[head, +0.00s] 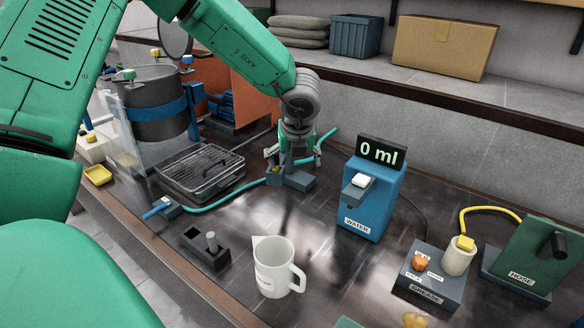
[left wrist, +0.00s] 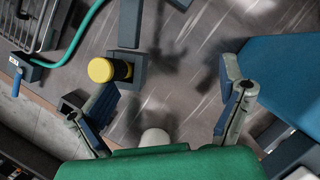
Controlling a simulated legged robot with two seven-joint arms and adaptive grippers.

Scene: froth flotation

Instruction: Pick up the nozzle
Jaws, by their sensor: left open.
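In the left wrist view, a short dark cylinder with a yellow end (left wrist: 103,70) shows just beyond the left finger. It looks like the nozzle, though I cannot be sure. A grey block lies at its right end. My left gripper (left wrist: 168,108) is open, with its fingers wide apart and nothing between them. In the head view, my left gripper (head: 291,150) points down over the middle of the table, at a dark grey stand (head: 298,181). The fingers and stand overlap there, so contact cannot be told. The nozzle is not clear in the head view. My right gripper is out of view.
A green hose (head: 232,193) runs past a wire-topped tray (head: 198,172). A dark holder (head: 206,256) with a grey post and a white jug (head: 272,268) stand in front. The blue water dispenser (head: 372,200), grease box (head: 432,282) and green hose box (head: 530,255) are to the right.

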